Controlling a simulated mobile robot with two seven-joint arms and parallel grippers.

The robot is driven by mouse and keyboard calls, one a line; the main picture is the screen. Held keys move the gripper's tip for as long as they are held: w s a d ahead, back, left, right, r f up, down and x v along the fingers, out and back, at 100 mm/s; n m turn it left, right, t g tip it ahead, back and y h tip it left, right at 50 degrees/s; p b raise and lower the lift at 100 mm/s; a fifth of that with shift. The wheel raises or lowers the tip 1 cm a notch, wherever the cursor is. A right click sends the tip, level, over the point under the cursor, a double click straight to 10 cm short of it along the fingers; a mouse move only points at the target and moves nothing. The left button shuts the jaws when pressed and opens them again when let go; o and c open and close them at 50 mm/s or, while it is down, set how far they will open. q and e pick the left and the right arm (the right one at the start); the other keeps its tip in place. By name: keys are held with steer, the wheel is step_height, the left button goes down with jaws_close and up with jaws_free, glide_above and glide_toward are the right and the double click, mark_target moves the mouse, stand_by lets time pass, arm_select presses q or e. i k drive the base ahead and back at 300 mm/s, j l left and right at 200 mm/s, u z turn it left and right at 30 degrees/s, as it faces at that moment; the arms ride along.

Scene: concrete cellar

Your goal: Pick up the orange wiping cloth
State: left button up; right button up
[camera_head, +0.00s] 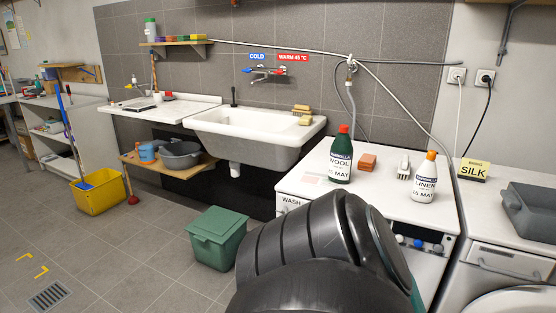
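No thing is plainly an orange wiping cloth. A small orange-brown block-like item (367,162) lies on the white washing machine top (392,206), right of the dark green WOOL bottle (341,160). It could be a folded cloth or a sponge; I cannot tell which. Neither gripper shows in the head view. A large black ribbed arm part of mine fills the lower middle and hides part of the machine front and the floor.
A white LINEN bottle (424,182) with an orange cap and a small white item (403,168) stand nearby. A grey sink (252,140) is left of the machine. A green lidded bin (216,237) and yellow bucket (99,195) stand on the floor. Floor at left is mostly clear.

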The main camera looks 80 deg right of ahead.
mark_target(367, 162)
steer(key=i+l+z, duration=0.1)
steer(key=i+z, duration=0.5)
steer(key=z, duration=0.15)
steer(key=i+j+z, duration=0.15)
steer(key=i+z, duration=0.4)
steer(key=z, duration=0.25)
steer(key=i+z, duration=0.2)
steer(key=z, duration=0.25)
steer(key=i+z, duration=0.2)
steer(key=z, duration=0.25)
